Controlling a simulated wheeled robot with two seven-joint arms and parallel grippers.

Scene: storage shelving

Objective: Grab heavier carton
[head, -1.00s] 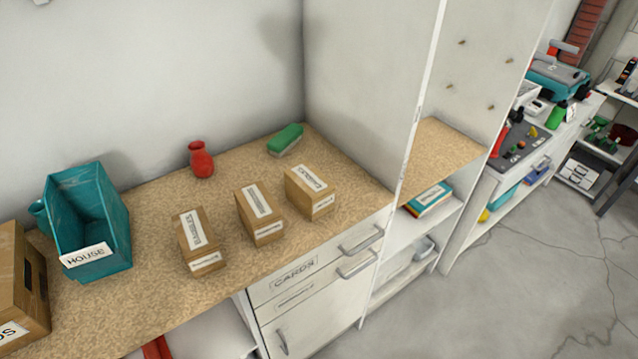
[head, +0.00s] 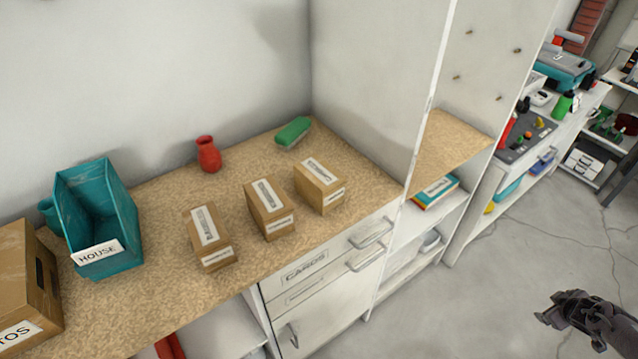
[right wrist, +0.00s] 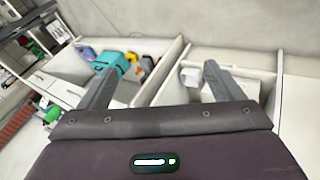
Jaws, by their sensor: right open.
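Three small brown cartons with white labels stand in a row on the cork-like worktop in the head view: a left carton (head: 209,240), a middle carton (head: 270,210) and a right carton (head: 319,187). Their weights cannot be told by eye. My right gripper (head: 548,310) is at the lower right of the head view, over the floor, well apart from the cartons. In the right wrist view its two fingers (right wrist: 158,88) are spread with nothing between them. My left gripper is out of view.
A teal bin (head: 108,262) labelled HOUSE and a larger cardboard box (head: 22,285) stand at the left. A red vase (head: 208,155) and a green brush-like item (head: 293,132) are behind the cartons. A white upright panel (head: 385,90) bounds the worktop at right. The floor in front is clear.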

